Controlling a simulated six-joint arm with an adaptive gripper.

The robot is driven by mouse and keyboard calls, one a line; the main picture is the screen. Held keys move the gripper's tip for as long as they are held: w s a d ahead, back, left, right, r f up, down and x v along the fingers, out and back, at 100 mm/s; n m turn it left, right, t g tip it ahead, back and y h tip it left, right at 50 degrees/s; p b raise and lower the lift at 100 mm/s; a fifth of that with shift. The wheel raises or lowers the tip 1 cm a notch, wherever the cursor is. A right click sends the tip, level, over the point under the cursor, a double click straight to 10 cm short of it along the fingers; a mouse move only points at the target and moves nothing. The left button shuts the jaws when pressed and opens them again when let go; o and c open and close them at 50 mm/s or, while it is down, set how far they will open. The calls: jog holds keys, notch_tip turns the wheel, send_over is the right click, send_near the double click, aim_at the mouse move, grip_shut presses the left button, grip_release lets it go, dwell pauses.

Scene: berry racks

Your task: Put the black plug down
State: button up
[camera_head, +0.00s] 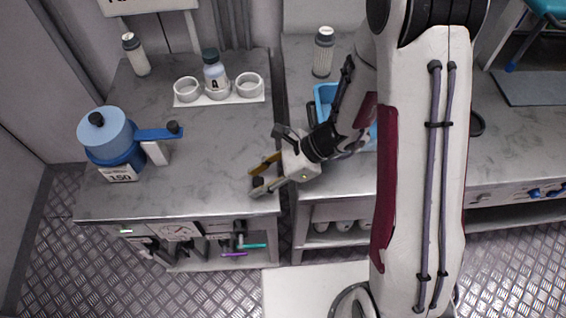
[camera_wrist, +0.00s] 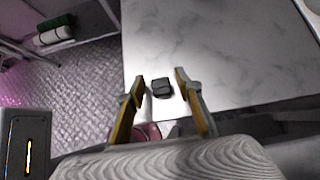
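The black plug (camera_wrist: 162,88) is a small dark block on the pale marbled worktop, near its front edge, in the wrist view. My gripper (camera_wrist: 160,82) has two yellow-padded fingers, spread open on either side of the plug. A narrow gap of worktop shows between the plug and each fingertip. In the head view my gripper (camera_head: 258,180) is low over the front right corner of the left worktop (camera_head: 215,150). A small dark patch between the fingers there may be the plug, but it is too small to be sure.
A blue pot (camera_head: 108,140) with a long handle stands at the left. A white rack (camera_head: 218,98) with two empty rings and a bottle labelled A (camera_head: 215,75) is at the back. A blue tray (camera_head: 325,98) is partly hidden behind my arm. The left worktop's middle is clear.

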jog(key=v, duration=1.1)
jog(key=shift+d+r, duration=0.25)
dwell(0.6)
jog(key=s+d+r+n+t+h, duration=0.2)
jog(key=s+d+r+n+h, duration=0.2)
jog(key=r+n, duration=0.5)
jog(key=s+d+r+n+t+h, duration=0.3)
jog(key=s+d+r+n+h, duration=0.2)
jog(key=s+d+r+n, duration=0.2)
jog(key=shift+s+d+r+n+t, duration=0.3)
jog(key=shift+s+r+n, duration=0.65)
jog(key=shift+r, duration=0.6)
jog(key=shift+o, duration=0.6)
jog(key=shift+w, duration=0.2)
